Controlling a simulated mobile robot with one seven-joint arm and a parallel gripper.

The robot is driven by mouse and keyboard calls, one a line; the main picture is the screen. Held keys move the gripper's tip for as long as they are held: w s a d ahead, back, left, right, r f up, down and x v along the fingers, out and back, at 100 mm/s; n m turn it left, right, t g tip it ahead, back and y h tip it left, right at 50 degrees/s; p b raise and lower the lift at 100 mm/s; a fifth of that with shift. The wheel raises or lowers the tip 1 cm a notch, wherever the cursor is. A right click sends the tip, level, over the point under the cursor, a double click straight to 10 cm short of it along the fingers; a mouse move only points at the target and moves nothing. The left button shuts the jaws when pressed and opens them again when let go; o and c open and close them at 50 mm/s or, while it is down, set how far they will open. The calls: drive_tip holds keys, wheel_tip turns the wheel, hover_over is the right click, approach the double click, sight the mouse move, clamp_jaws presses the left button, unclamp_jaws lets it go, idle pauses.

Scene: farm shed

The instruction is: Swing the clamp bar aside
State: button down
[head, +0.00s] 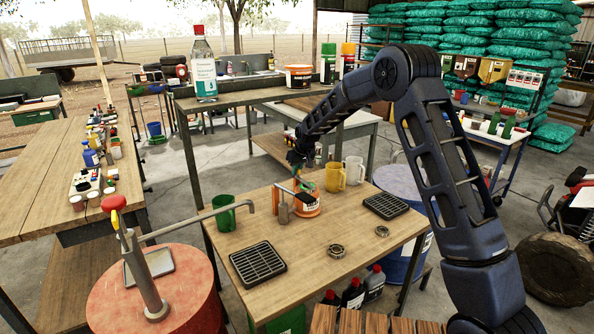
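I cannot tell which of these small parts is the clamp bar. My gripper (297,164) points down just above and behind the tin's top. Its fingers are small and dark, and I cannot see whether they are apart or touching anything.
A green mug (223,214) and black grate (257,263) are left of the tin; yellow (335,177) and white (354,170) mugs and another grate (385,205) are right. Metal rings lie in front. A pump (146,272) on a red drum (188,292) reaches over the table's left edge.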

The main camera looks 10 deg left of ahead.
drive_tip(key=shift+d+n, duration=0.1)
drive_tip(key=shift+n, duration=0.2)
drive_tip(key=n+g+y, duration=0.1)
drive_tip(key=n, duration=0.3)
drive_tip(key=shift+w, duration=0.1)
drive_tip(key=n+g, duration=0.2)
drive_tip(key=n, duration=0.2)
drive_tip(key=shift+n, duration=0.3)
drive_tip(key=n+g, duration=0.2)
drive_tip(key=n, duration=0.2)
drive_tip(key=shift+n+g+h, duration=0.5)
drive_tip(key=shift+n+g, duration=0.1)
drive_tip(key=shift+n, duration=1.8)
drive_tip(key=c, duration=1.5)
unclamp_jaws()
drive_tip(key=shift+r, duration=0.1)
